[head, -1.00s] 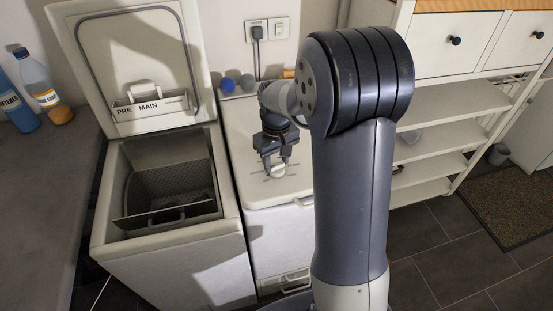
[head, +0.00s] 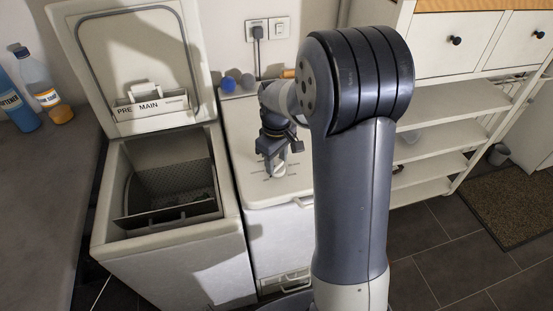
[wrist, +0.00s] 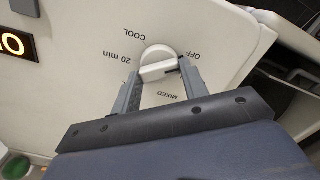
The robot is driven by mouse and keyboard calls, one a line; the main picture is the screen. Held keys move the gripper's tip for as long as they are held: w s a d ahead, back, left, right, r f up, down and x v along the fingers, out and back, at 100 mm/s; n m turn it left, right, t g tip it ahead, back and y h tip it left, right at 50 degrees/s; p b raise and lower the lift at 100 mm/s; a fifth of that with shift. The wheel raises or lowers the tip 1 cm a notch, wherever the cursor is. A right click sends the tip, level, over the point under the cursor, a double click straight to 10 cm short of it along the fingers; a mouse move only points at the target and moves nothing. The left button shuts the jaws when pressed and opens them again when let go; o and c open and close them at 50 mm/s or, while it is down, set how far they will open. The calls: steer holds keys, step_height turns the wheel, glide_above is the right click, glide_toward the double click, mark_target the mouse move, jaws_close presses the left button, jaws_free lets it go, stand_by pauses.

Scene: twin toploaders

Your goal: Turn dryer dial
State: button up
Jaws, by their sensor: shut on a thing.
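The dryer dial (wrist: 158,63) is a round white knob with a raised grip bar on the dryer's top panel. Labels around it read "COOL", "20 min", "OFF" and "MIXED" in the wrist view. My gripper (wrist: 158,76) is shut on the dial, with one finger on each side of its grip bar. In the head view my gripper (head: 277,171) points down at the top of the white dryer (head: 286,196), and the fingers partly hide the dial.
The open toploader washer (head: 170,237) stands left of the dryer with its lid (head: 125,55) raised. Several small balls stand behind the dryer. A white shelf unit (head: 455,115) is to the right. Bottles (head: 42,85) stand on the left counter.

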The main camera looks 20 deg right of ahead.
mark_target(277, 164)
steer(key=o, duration=1)
step_height(277, 164, up, 11)
steer(key=shift+f, duration=0.1)
step_height(277, 164, down, 11)
steer(key=shift+r, duration=0.2)
steer(key=shift+f, duration=0.1)
stand_by(0.4)
